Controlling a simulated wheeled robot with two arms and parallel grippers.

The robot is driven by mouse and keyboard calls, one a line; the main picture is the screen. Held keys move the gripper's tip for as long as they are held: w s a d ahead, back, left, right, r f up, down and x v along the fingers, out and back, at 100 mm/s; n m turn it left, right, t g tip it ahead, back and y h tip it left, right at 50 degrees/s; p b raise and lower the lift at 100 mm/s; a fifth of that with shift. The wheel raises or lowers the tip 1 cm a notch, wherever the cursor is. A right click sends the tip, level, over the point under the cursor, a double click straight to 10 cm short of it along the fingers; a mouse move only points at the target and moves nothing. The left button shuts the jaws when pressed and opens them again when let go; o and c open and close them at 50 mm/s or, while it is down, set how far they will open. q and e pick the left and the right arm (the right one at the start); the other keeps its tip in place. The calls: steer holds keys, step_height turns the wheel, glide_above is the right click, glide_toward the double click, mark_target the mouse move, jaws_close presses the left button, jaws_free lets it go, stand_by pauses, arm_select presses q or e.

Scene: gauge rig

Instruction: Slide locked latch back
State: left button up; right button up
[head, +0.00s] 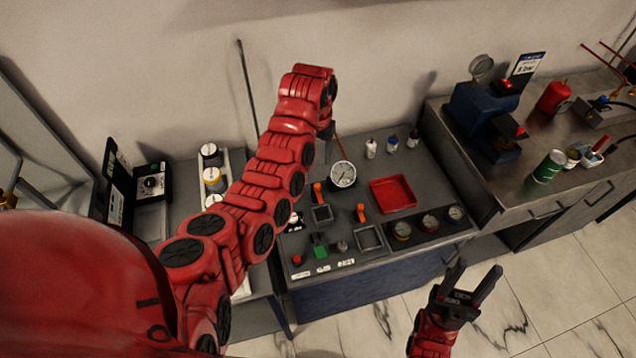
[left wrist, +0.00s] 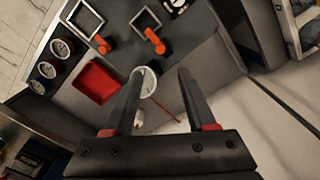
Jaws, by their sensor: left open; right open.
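Two orange levers stand on the grey bench panel, each beside a square metal frame; I cannot tell which is the locked latch. One orange lever (head: 318,192) (left wrist: 155,42) is beside the left frame (head: 322,213). The other orange lever (head: 361,213) (left wrist: 103,44) is beside the right frame (head: 369,238). My left gripper (head: 328,131) is above the back of the bench, mostly hidden by its own arm. In the left wrist view its fingers (left wrist: 160,80) are open and empty, with the levers beyond the tips. My right gripper (head: 474,281) is open and empty, in front of the bench.
A round white dial gauge (head: 342,175) stands behind the levers, and shows between my left fingers. A red tray (head: 393,193), small gauges (head: 428,222) and small bottles (head: 371,148) are to the right. A green block (head: 320,251) and red button (head: 297,260) are at the front.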

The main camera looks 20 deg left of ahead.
arm_select(q)
steer(key=p, duration=0.3)
glide_above(317, 185)
step_height(317, 185, down, 8)
steer(key=shift+s+r, duration=0.1)
steer(key=shift+r, duration=0.1)
step_height(317, 185, down, 4)
steer(key=shift+f+b, duration=0.2)
steer(key=shift+b, duration=0.6)
steer(key=shift+f+b, duration=0.35)
steer(key=shift+f, duration=0.4)
jaws_close()
